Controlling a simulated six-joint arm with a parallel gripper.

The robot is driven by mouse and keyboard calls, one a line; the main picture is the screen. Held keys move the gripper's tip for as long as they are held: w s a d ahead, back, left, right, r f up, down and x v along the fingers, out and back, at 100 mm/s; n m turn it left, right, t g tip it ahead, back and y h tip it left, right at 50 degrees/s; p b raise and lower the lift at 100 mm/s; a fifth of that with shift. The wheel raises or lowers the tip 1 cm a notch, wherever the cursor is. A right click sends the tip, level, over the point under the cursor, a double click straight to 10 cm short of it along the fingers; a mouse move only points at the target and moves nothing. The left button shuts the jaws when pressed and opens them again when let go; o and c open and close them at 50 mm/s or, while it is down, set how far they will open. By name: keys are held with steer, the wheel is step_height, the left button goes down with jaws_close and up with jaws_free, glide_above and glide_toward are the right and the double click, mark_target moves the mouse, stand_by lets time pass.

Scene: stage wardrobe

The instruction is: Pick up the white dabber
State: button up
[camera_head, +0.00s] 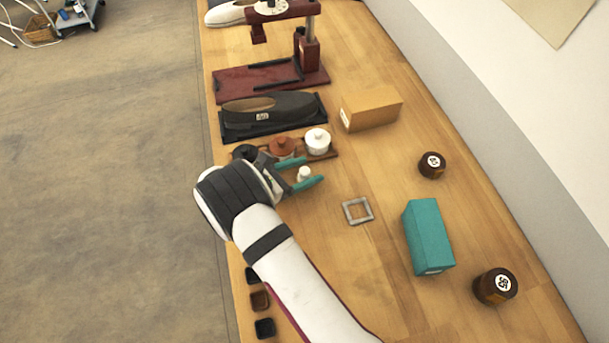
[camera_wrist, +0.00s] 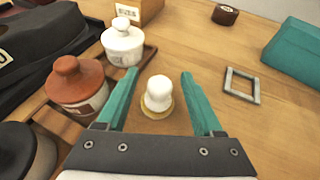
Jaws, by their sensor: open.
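The white dabber (camera_head: 304,174) is a small white knob on a pale wooden base, standing upright on the wooden table. In the wrist view the dabber (camera_wrist: 158,95) stands between the two teal fingers of my gripper (camera_wrist: 155,100), with a gap on both sides. My gripper (camera_head: 304,174) is open in the head view, with one finger on either side of the dabber. The dabber's lower part is hidden in the head view.
A white lidded jar (camera_head: 317,142) and a brown-lidded jar (camera_head: 281,148) stand close beyond the fingers on a wooden tray. A metal square frame (camera_head: 357,211), teal box (camera_head: 428,236) and dark jar (camera_head: 431,165) lie to the right.

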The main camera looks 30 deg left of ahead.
jaws_close()
stand_by(0.3)
steer(key=shift+r, duration=0.1)
